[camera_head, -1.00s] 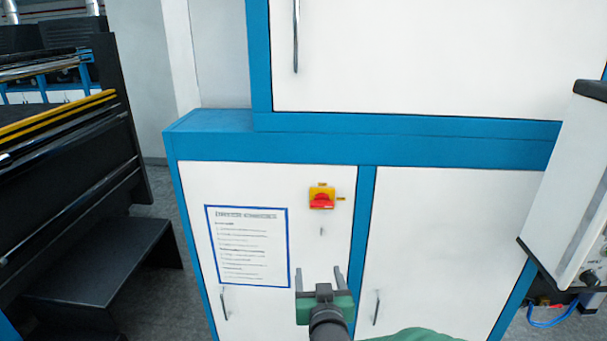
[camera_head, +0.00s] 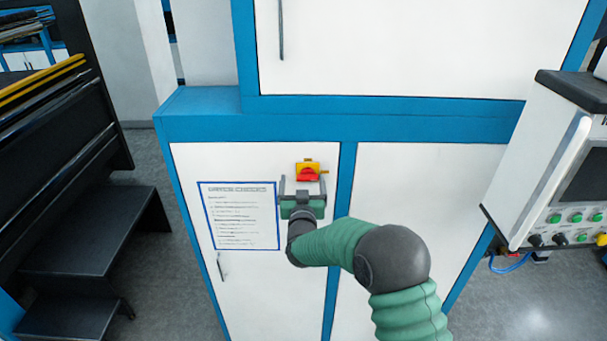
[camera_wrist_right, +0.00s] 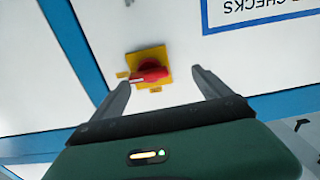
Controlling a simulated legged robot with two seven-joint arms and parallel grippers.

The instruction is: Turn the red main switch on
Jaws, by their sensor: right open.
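The red main switch (camera_head: 308,174) is a red knob on a yellow plate, mounted on the white cabinet door. My right gripper (camera_head: 303,180) is open just below and in front of it, with its two fingers pointing up on either side of the knob. In the right wrist view the red knob (camera_wrist_right: 150,72) sits on its yellow plate between and beyond the tips of my open gripper (camera_wrist_right: 155,78). The fingers appear clear of the knob. How far the tips are from the door is hard to tell. My left gripper is not in view.
A sheet with a blue border (camera_head: 240,215) is on the door left of the switch. A control panel (camera_head: 560,175) juts out at the right. Black steps (camera_head: 100,235) and a black machine stand at the left. Grey floor is open between the steps and the cabinet.

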